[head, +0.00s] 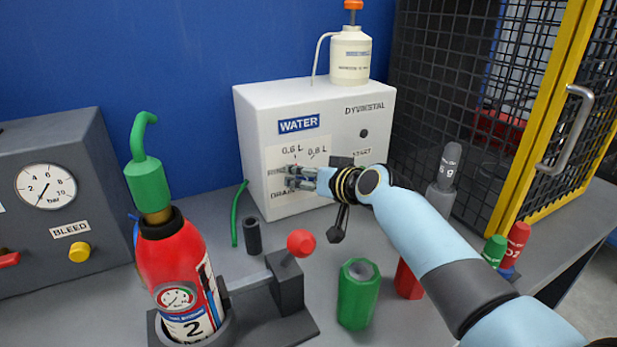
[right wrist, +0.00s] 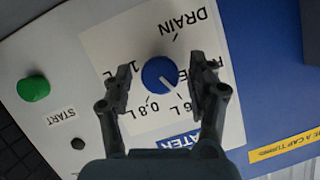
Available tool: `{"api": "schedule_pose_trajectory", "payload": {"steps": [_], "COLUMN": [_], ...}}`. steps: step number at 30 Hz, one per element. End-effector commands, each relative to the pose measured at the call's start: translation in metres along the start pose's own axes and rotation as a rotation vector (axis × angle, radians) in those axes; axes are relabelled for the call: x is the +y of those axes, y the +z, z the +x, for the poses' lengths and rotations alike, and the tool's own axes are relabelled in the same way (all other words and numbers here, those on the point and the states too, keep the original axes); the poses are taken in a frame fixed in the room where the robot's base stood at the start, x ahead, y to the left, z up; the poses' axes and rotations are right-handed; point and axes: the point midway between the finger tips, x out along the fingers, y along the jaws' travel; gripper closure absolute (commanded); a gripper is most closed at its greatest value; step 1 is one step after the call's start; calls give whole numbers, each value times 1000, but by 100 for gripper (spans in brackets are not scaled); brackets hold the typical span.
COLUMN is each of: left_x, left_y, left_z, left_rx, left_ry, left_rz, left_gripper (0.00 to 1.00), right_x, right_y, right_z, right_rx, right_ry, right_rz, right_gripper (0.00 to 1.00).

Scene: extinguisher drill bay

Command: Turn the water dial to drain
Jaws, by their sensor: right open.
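The water dial (right wrist: 160,75) is a round blue knob on a white label plate in the right wrist view. Its white pointer line faces down and right, toward the 0.6 L mark. The DRAIN mark (right wrist: 189,22) is at the upper right of the dial. My right gripper (head: 300,177) is at the front of the white WATER box (head: 360,110) and hides the dial in the head view. In the right wrist view its open fingers (right wrist: 160,84) are on either side of the dial, with gaps visible between them and it. My left gripper is out of view.
A green START button (right wrist: 33,88) is beside the label plate. A white bottle (head: 350,58) stands on the box. A red extinguisher (head: 172,258), a red-knobbed lever (head: 300,243) and a green cup (head: 357,295) stand in front. A mesh cage (head: 440,75) is at the right.

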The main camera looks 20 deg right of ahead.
Motion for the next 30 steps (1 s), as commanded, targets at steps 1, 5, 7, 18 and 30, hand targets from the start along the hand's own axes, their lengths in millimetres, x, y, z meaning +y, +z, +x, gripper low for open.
{"api": "schedule_pose_trajectory", "payload": {"steps": [1, 5, 7, 18, 30], "left_x": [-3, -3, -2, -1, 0], "left_y": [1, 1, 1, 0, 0], "left_z": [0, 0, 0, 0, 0], "left_rx": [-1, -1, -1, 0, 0], "left_ry": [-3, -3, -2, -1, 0], "left_rz": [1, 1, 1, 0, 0], "left_gripper": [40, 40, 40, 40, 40], "right_x": [0, 1, 1, 0, 0], "right_y": [0, 0, 0, 0, -1], "right_z": [0, -8, -18, -70, -75], "right_rx": [0, 1, 1, 0, 5], "right_ry": [0, 1, 1, 1, 1], "right_rz": [0, -2, -1, 0, 3], "right_gripper": [42, 42, 42, 42, 42]}}
